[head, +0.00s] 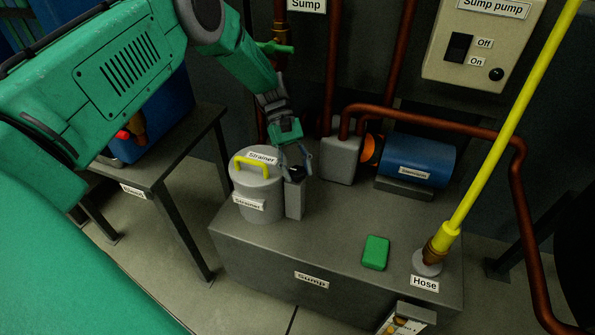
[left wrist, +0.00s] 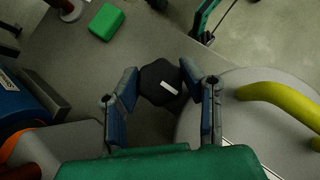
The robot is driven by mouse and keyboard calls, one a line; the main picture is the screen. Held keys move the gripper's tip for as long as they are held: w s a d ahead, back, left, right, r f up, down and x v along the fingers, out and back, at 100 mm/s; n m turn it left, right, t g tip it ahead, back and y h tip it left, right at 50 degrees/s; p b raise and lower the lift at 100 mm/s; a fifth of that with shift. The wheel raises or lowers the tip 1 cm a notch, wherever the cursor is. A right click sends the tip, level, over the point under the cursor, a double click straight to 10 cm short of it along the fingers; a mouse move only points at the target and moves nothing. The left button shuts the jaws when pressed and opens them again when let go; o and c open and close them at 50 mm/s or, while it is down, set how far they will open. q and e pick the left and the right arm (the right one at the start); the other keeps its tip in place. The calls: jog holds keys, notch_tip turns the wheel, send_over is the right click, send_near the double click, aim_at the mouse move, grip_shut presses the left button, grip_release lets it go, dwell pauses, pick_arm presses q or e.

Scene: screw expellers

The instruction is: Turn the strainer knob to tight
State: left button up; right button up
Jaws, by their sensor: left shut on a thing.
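The strainer (head: 258,190) is a grey cylinder with a yellow handle on its lid, standing on the grey sump box. Beside it on the right is a short grey post (head: 295,201) topped by the black strainer knob (head: 297,173). In the left wrist view the knob (left wrist: 158,72) is a dark, many-sided disc with a white mark pointing to the lower right. My left gripper (head: 294,160) reaches down over the post. Its two blue-grey fingers (left wrist: 158,82) are shut on the knob, one at each side. My right gripper does not show.
The yellow lid handle (left wrist: 280,95) is close to one finger. A blue motor (head: 417,160) and brown pipes stand behind and right. A green block (head: 375,253) and a yellow hose pole (head: 490,140) are on the sump top (head: 325,235), whose middle is clear.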

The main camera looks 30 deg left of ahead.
pick_arm(q)
jog(key=shift+w+r, duration=0.1)
jog(key=shift+w, duration=0.05)
jog(key=o, duration=1.1)
jog(key=shift+o, duration=0.2)
